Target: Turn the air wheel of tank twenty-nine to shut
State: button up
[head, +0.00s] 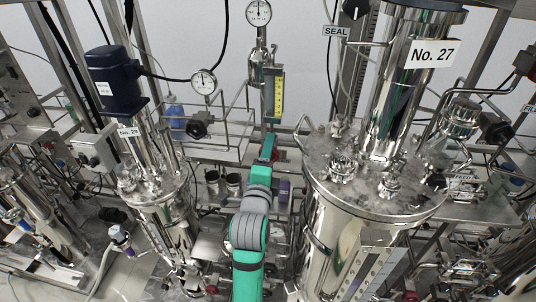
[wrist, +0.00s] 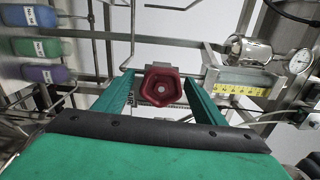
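The red air wheel (wrist: 162,87), a five-sided knob with a pale centre, is ahead of my gripper in the wrist view. A label reading AIR (wrist: 130,97) is partly hidden behind a finger. My gripper (wrist: 160,78) is open, its two green fingers to the left and right of the wheel, with gaps showing on both sides. In the head view my gripper (head: 268,148) is by the rack between the tanks, and a bit of red shows beside it. Tank twenty-nine (head: 158,190) stands to the left, with a No. 29 label (head: 130,132) and a dark blue motor on top.
A large steel tank labelled No. 27 (head: 432,54) stands close to the right of my arm. Thin pipes, gauges (head: 204,82) and a yellow scale (wrist: 235,88) surround the wheel. Green, blue and purple bottles (wrist: 40,47) are at the left of the wrist view.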

jog(key=shift+s+d, duration=0.2)
jog(key=s+a, duration=0.2)
jog(key=s, duration=0.8)
